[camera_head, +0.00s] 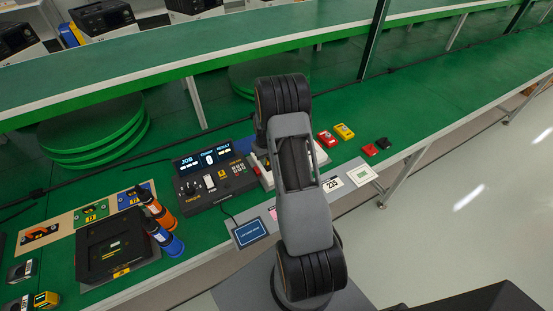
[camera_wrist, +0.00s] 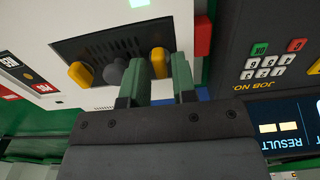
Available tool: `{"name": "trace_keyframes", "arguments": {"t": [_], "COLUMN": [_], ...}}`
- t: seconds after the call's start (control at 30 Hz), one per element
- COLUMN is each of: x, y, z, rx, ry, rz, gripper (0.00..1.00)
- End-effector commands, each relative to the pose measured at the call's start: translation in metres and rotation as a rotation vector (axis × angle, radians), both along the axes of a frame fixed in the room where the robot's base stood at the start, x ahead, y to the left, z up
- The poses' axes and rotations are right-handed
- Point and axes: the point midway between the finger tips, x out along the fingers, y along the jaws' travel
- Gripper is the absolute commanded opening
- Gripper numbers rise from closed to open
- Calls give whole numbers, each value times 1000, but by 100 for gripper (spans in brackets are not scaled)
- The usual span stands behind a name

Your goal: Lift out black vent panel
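The black vent panel (camera_wrist: 105,45), dark with slots, lies in the face of a white device (camera_wrist: 90,96) in the wrist view. A yellow knob (camera_wrist: 81,74) sits near its left end, a dark grey knob (camera_wrist: 113,72) beside that, and another yellow knob (camera_wrist: 160,59) near its right end. My gripper (camera_wrist: 162,66) has its green fingers apart at the right yellow knob, which shows between them. I cannot tell whether they press on it. In the head view my arm covers the panel and gripper; only edges of the white device (camera_head: 320,154) show.
A black control console (camera_head: 215,182) with a lit display and keypad stands close left of the white device. A black tray (camera_head: 112,247) and orange and blue cylindrical tools (camera_head: 165,237) stand further left. Red and yellow items (camera_head: 343,131) lie to the right, where the green bench is mostly clear.

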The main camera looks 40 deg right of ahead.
Motion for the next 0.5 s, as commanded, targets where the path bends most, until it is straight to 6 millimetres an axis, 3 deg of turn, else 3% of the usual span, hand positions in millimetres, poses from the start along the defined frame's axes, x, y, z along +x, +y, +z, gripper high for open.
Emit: {"name": "trace_keyframes", "arguments": {"t": [0.37,0.5], "x": [0,0], "y": [0,0], "z": [-8,-8], "rx": [0,0], "ry": [0,0], "rz": [0,0], "gripper": [26,12]}}
